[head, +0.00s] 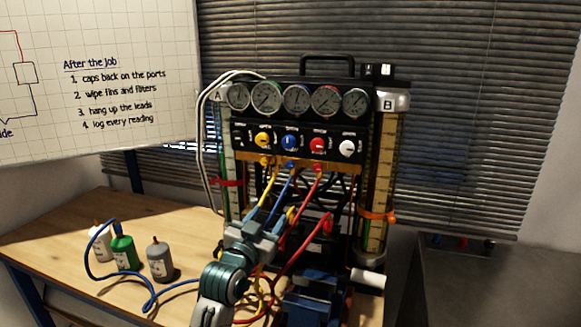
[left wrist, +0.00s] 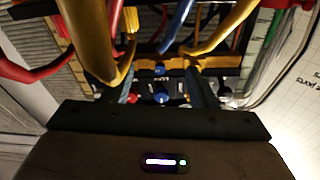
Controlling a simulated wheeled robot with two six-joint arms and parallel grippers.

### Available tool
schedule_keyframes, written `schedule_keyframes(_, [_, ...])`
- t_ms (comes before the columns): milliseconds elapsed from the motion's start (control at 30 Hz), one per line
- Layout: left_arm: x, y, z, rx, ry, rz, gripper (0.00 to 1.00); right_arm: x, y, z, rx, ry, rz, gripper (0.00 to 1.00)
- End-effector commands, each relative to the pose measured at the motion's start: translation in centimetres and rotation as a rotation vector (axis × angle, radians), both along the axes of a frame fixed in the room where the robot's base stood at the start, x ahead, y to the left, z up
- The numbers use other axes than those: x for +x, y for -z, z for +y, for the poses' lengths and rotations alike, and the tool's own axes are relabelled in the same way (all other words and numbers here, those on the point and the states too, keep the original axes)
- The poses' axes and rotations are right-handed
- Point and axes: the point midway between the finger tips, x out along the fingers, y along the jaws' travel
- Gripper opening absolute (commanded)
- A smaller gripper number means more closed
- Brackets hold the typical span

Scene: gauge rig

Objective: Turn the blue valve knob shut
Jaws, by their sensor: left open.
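The blue valve knob (head: 290,142) is on the black panel of the gauge rig, between a yellow knob (head: 263,140) and a red knob (head: 317,145). A white knob (head: 347,148) is at the right end. My left gripper (head: 270,219) is in front of the rig, below the knob row, among the hoses. It is open and apart from the knobs. In the left wrist view the blue knob (left wrist: 162,98) appears between the two dark fingers, with a blue hose fitting (left wrist: 160,71) near it. My right gripper cannot be made out.
Yellow, blue and red hoses hang from the rig's brass strip around my left gripper. Round gauges (head: 297,98) line the top. A clear column stands at each side. Several bottles (head: 124,252) and a blue hose (head: 150,297) are on the wooden bench (head: 50,245) at left.

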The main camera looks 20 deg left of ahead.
Motion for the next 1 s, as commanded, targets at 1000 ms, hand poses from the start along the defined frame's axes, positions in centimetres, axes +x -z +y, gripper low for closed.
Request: schedule_keyframes(1000, [10.9,-14.2,-1.2,-0.007,0.005,-0.255,0.52,-0.9,-2.8,0.5,0.006,0.003,0.008,0.41])
